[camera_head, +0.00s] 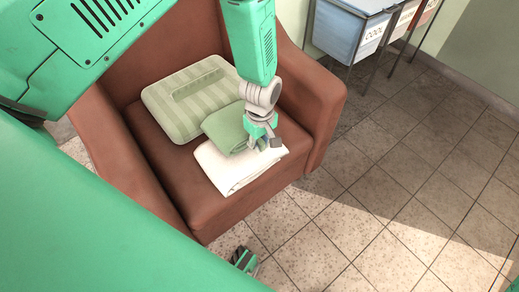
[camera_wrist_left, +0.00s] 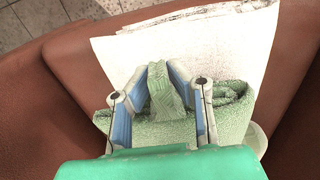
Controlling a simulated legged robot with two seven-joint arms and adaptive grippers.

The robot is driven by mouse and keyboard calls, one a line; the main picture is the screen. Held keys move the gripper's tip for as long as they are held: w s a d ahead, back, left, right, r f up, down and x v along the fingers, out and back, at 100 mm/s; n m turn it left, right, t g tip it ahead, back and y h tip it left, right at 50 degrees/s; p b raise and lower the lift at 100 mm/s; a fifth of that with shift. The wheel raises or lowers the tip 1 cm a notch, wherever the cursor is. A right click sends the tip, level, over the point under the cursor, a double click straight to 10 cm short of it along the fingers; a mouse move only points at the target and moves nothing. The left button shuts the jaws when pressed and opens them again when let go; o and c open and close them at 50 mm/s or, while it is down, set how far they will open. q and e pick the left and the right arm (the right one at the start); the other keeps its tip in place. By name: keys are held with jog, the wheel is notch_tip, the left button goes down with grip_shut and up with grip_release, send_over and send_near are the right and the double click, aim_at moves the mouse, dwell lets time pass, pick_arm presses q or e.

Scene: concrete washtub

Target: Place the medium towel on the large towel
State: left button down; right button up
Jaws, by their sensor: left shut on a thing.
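A plain green folded towel (camera_head: 225,128) lies on the brown armchair seat, overlapping the back edge of a white folded towel (camera_head: 226,174). My left gripper (camera_head: 263,143) is over its right end. In the left wrist view my left gripper (camera_wrist_left: 162,88) is shut on a pinched-up fold of the green towel (camera_wrist_left: 232,112), with the white towel (camera_wrist_left: 215,50) spread beneath and beyond. A larger pale green striped piece (camera_head: 165,103), seemingly folded cloth, lies behind them. I cannot tell whether the green towel is fully resting or partly lifted.
The brown armchair (camera_head: 322,95) has raised arms on both sides of the seat. Labelled bins (camera_head: 352,35) on a metal stand are at the top right. The tiled floor (camera_head: 400,190) at the right is clear. A small green and dark part of mine shows at the bottom.

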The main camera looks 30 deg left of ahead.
aim_at(261, 155)
pick_arm(q)
jog(key=f+b, duration=0.1)
jog(key=f, duration=0.2)
jog(key=shift+d+f, duration=0.1)
jog(key=shift+d, duration=0.2)
jog(key=c, duration=1.5)
grip_release()
